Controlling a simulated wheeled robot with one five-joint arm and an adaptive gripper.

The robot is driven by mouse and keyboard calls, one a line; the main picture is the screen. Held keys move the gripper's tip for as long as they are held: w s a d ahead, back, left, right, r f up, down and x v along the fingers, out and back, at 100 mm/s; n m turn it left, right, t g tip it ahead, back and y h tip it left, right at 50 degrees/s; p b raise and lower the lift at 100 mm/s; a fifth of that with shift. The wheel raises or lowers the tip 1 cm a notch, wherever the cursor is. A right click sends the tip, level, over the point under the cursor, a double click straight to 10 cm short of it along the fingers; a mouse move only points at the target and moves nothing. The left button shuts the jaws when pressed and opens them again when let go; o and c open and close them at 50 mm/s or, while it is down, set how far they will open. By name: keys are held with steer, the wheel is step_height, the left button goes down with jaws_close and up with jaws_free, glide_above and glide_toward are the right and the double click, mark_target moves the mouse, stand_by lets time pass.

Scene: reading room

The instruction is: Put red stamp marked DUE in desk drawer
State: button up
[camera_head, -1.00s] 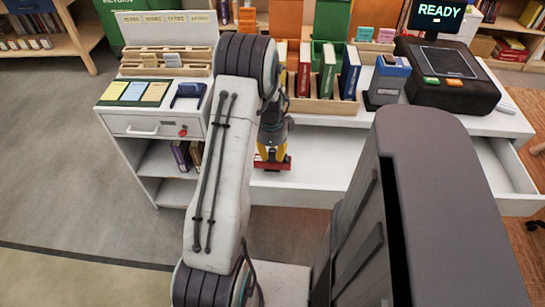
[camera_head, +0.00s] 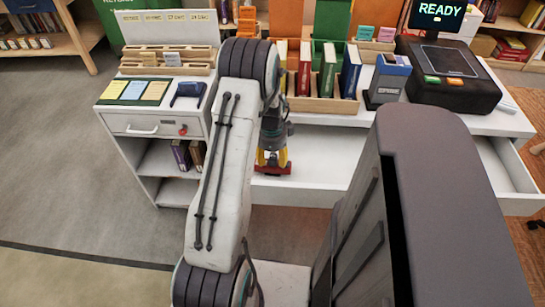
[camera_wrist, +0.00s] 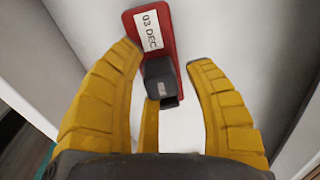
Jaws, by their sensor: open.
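The red stamp (camera_head: 273,170) sits in the open, white-lined desk drawer (camera_head: 320,155), at its left part near the front. In the wrist view the stamp (camera_wrist: 170,28) has a red body, a white label reading "03 DEC" and a dark handle. No DUE marking is legible. My gripper (camera_head: 272,157) is just above the stamp in the head view. In the wrist view its yellow fingers (camera_wrist: 166,58) are spread on either side of the handle, with gaps visible. My arm hides part of the desk and the drawer's left end.
On the desk are a rack of upright books (camera_head: 328,75), a blue-topped grey device (camera_head: 388,82) and a black READY terminal (camera_head: 440,75). A small closed drawer (camera_head: 150,127) is in the left cabinet. The drawer's middle is clear.

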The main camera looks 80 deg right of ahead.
steer(key=shift+r, duration=0.15)
step_height(320, 180, up, 12)
steer(key=shift+a, duration=0.45)
